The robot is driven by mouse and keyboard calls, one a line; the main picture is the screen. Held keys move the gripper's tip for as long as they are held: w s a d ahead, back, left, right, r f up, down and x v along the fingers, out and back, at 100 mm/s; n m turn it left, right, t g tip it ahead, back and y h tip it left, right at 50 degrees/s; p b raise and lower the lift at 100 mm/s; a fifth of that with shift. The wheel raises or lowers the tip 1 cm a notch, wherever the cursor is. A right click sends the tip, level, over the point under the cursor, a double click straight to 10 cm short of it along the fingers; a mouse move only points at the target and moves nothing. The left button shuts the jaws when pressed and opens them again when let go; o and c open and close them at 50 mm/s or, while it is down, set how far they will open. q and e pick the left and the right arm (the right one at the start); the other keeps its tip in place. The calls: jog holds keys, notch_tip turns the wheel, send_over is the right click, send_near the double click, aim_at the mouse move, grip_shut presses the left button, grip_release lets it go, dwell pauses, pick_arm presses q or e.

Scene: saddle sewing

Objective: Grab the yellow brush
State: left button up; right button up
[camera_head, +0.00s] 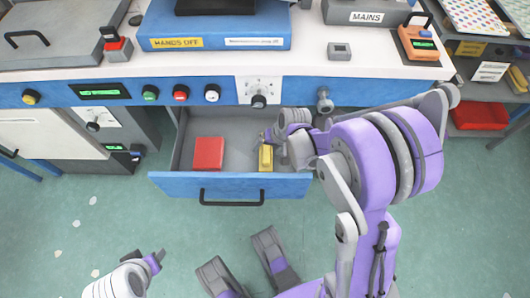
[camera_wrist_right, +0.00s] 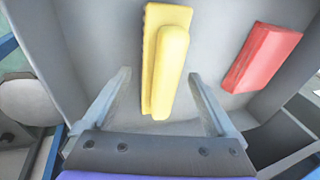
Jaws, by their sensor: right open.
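The yellow brush (camera_head: 266,158) lies in the open drawer, right of a red block (camera_head: 208,153). In the right wrist view the brush (camera_wrist_right: 165,62) is long, with a raised rounded handle along a flat base. My right gripper (camera_head: 271,138) is at the drawer's right side, close to the brush. In the wrist view its two fingers stand apart, one on each side of the brush's near part, with gaps on both sides. Whether they are at the brush's height I cannot tell. My left gripper (camera_head: 153,261) is low at the left, away from the drawer; its jaws are unclear.
The grey drawer with a blue front (camera_head: 175,185) hangs open under the white worktop (camera_head: 210,68). Its walls stand close around my right gripper. The red block also shows in the wrist view (camera_wrist_right: 260,57). A shelf with a red bin (camera_head: 480,115) stands at the right.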

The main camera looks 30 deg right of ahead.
jog(key=shift+c, duration=0.6)
grip_shut()
